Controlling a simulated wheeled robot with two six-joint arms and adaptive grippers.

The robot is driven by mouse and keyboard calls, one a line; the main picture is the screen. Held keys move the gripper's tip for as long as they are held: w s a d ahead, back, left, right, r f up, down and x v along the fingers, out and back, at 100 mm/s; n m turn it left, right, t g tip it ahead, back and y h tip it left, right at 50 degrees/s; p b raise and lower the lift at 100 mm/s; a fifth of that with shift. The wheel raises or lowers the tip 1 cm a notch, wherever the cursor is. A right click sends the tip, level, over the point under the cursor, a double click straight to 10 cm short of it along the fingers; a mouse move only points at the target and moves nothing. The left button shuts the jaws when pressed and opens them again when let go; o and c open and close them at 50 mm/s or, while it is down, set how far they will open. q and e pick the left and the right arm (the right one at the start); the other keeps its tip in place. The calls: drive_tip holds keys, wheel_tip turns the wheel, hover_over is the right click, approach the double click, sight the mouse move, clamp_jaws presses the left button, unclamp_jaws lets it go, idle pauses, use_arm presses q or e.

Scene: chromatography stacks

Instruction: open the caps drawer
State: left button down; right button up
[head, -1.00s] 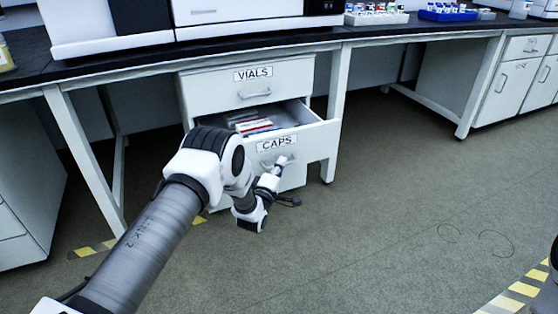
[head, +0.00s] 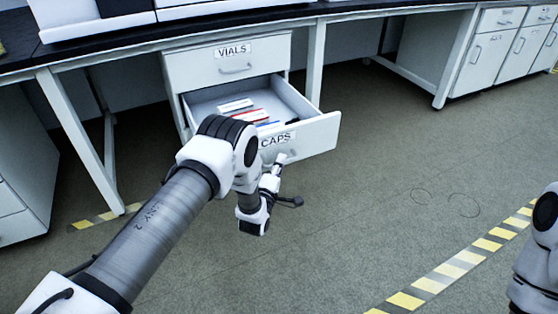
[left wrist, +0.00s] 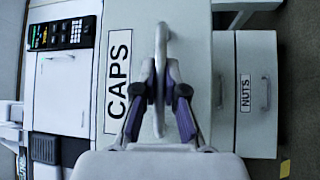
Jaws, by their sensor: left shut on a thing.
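The caps drawer (head: 318,135) stands pulled well out from the cabinet under the bench in the head view. Its front bears a CAPS label, partly hidden by my left arm. Several flat packs with white, red and blue faces (head: 245,112) lie inside. My left gripper (head: 281,160) is at the drawer front. In the left wrist view the left gripper (left wrist: 160,100) is shut on the drawer's bar handle (left wrist: 160,45), beside the CAPS label (left wrist: 118,80). My right gripper is out of view; only part of my right arm shows at the right edge.
The VIALS drawer (head: 235,69) above is shut. A NUTS drawer (left wrist: 255,95) shows in the left wrist view. The bench leg (head: 85,140) stands left of the cabinet. Open floor (head: 370,200) lies to the right, with yellow striped tape (head: 455,267).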

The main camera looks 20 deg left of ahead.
use_arm(q)
drive_tip(key=c, duration=1.2)
unclamp_jaws()
drive_tip(key=s, duration=0.4)
drive_tip(key=s+f, duration=0.1)
drive_tip(key=s, duration=0.7)
drive_tip(key=shift+d+f, duration=0.25)
drive_tip(key=shift+f, duration=0.1)
